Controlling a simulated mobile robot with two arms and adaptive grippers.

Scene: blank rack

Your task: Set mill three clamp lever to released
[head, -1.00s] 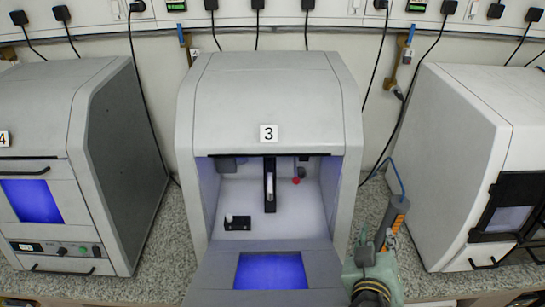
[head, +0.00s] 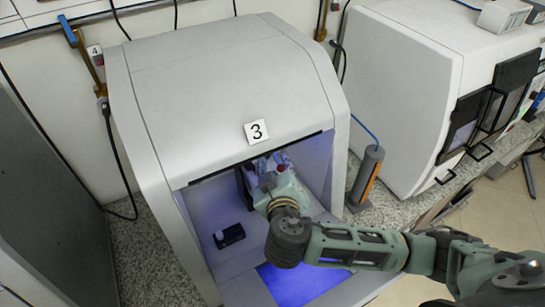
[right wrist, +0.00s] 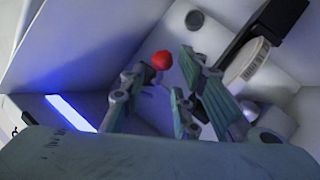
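Mill three (head: 215,95) is the light grey cabinet marked 3, with its front opened. The clamp lever's red ball knob (head: 282,168) shows inside its chamber, and also in the right wrist view (right wrist: 162,60). My right gripper (head: 270,160) reaches into the chamber at the knob. In the right wrist view its fingers are spread, with the knob seen in the gap between them. I cannot tell whether a finger touches it. The lever's shaft is mostly hidden. My left gripper is not in view.
A black holder with a pale round disc (right wrist: 248,65) stands close to the fingers. A small black block (head: 229,236) sits on the chamber floor at left. The chamber walls are close around my gripper. A grey cylinder (head: 367,178) stands outside at right.

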